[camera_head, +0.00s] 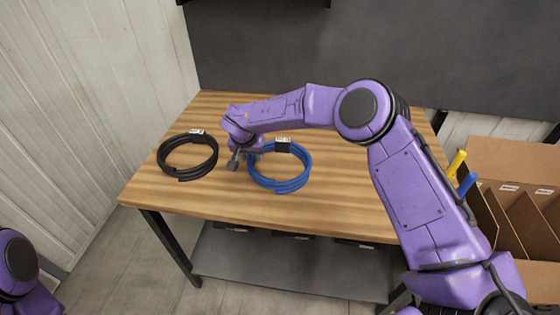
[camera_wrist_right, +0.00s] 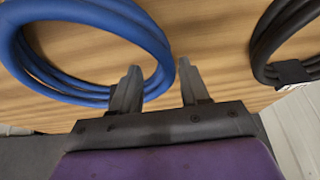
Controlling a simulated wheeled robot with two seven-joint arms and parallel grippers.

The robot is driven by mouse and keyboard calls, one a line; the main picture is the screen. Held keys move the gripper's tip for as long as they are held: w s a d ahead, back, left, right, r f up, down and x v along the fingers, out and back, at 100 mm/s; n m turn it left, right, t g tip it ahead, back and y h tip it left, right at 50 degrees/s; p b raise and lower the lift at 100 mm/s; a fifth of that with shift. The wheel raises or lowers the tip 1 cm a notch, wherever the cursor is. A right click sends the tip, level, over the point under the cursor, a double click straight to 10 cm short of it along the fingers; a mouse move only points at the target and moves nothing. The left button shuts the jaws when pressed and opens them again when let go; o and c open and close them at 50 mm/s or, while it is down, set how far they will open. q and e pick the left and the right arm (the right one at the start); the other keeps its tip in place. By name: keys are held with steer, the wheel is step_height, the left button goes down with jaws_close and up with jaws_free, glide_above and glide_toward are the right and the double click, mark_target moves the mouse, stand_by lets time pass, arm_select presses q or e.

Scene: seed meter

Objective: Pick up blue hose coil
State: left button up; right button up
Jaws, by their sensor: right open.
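The blue hose coil (camera_head: 282,187) lies flat on the wooden table, with a dark tag on its far side. My right gripper (camera_head: 243,162) is at the coil's left edge, pointing down, with its fingers apart. In the right wrist view, the two fingertips (camera_wrist_right: 158,80) are open near the edge of the blue hose coil (camera_wrist_right: 100,13). The coil's edge appears between them, but I cannot tell whether they touch it. My left gripper is out of view; only part of my left arm shows at the lower left.
A black hose coil (camera_head: 190,176) with a white label lies to the left on the table (camera_head: 250,207), close to my right gripper; it also shows in the wrist view (camera_wrist_right: 272,38). A divided cardboard box (camera_head: 512,150) stands at the right. A wall borders the left.

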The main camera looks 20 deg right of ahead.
mark_target(251, 156)
steer(key=w+f, duration=0.2)
steer(key=shift+w+d+f, duration=0.1)
steer(key=shift+d+f, duration=0.1)
steer(key=shift+f, duration=0.2)
steer(key=shift+s+r, duration=0.4)
steer(key=shift+s, duration=0.05)
steer(key=c, duration=0.4)
jaws_close()
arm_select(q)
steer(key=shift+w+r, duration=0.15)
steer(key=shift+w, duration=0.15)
